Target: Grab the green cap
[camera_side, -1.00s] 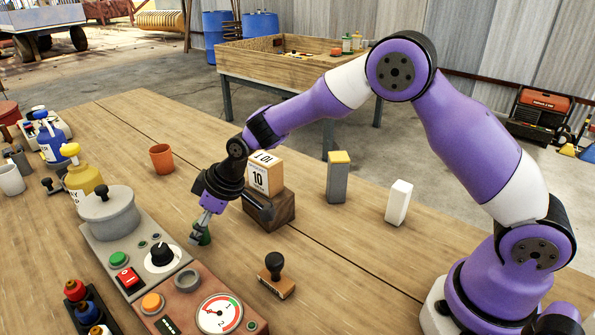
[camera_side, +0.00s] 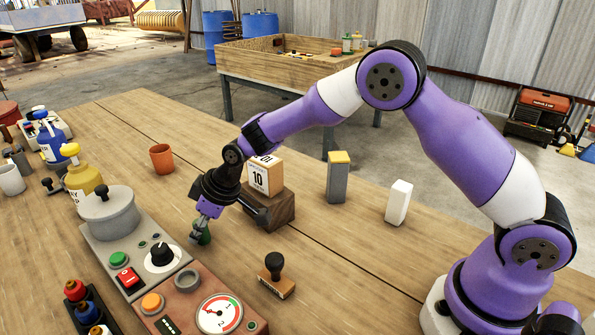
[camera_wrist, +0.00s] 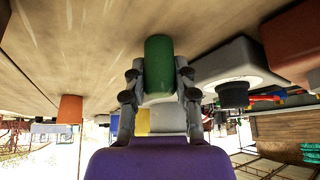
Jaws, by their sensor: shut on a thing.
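The green cap (camera_wrist: 159,66) is a small dark green cylinder, seen up close in the wrist view between the two grey fingers. In the side view the green cap (camera_side: 204,236) shows only in part behind the fingers, just right of the control panel. My gripper (camera_wrist: 160,88) is shut on the green cap, one finger on each side. In the side view my gripper (camera_side: 200,232) points down at the wooden table. I cannot tell whether the cap still touches the table.
The control panel (camera_side: 140,284) with a black knob (camera_side: 161,254) stands close on the left. A calendar block (camera_side: 266,176) on a dark wooden base is close behind right. A stamp (camera_side: 275,272) stands in front right. An orange cup (camera_side: 161,158) is farther back.

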